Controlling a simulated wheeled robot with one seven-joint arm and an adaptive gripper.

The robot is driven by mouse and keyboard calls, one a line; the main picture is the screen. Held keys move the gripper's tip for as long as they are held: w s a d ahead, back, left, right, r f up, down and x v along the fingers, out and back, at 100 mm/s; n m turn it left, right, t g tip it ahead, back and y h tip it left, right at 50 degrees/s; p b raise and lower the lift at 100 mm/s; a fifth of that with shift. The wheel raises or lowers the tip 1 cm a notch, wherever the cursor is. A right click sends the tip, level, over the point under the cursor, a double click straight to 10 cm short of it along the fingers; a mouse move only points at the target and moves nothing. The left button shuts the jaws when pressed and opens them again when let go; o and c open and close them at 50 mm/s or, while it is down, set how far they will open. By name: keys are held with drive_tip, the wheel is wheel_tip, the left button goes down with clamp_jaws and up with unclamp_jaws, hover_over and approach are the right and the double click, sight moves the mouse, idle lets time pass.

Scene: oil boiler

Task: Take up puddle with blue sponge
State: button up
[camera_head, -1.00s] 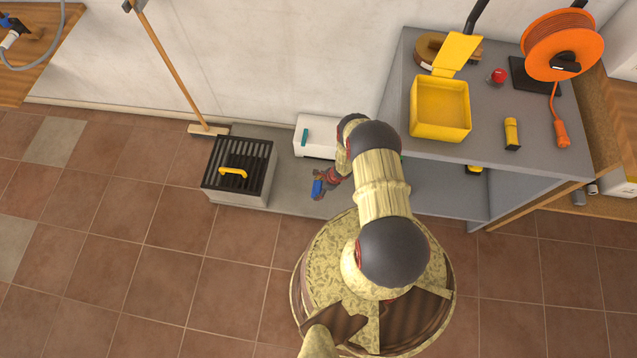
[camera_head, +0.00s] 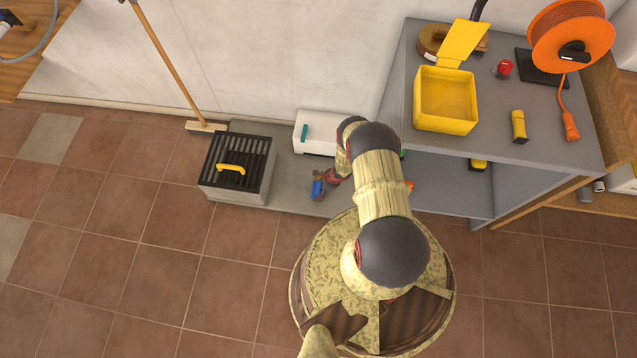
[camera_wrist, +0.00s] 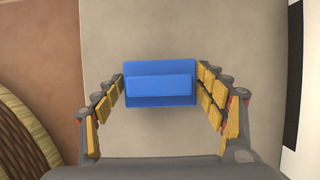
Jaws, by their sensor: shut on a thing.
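The blue sponge (camera_wrist: 160,85) is in the middle of the wrist view, a flat blue slab with a raised block on top. The fingers of my gripper (camera_wrist: 160,88) are on its left and right sides, shut on it. In the head view my gripper (camera_head: 325,183) is low over the grey floor slab, with the blue sponge (camera_head: 317,187) at its tip. I cannot tell whether the sponge touches the slab. No puddle can be made out in either view; my arm hides part of the slab.
A grated box with a yellow handle (camera_head: 238,167) stands left of my gripper. A white box (camera_head: 316,132) is behind it. A grey shelf unit (camera_head: 545,165) on the right bears an open yellow box (camera_head: 446,99). Tiled floor (camera_head: 120,270) at left is clear.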

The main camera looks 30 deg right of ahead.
drive_tip(key=shift+f, duration=0.35)
drive_tip(key=o, duration=1.1)
drive_tip(key=shift+c, duration=0.2)
drive_tip(key=shift+o, duration=0.7)
drive_tip(key=shift+d+r, duration=0.1)
drive_tip(key=shift+r, duration=0.05)
drive_tip(key=shift+s+d+r, duration=0.1)
drive_tip(key=shift+d+r, duration=0.1)
drive_tip(key=shift+r, duration=0.45)
drive_tip(key=v, duration=1)
drive_tip(key=shift+r, duration=0.2)
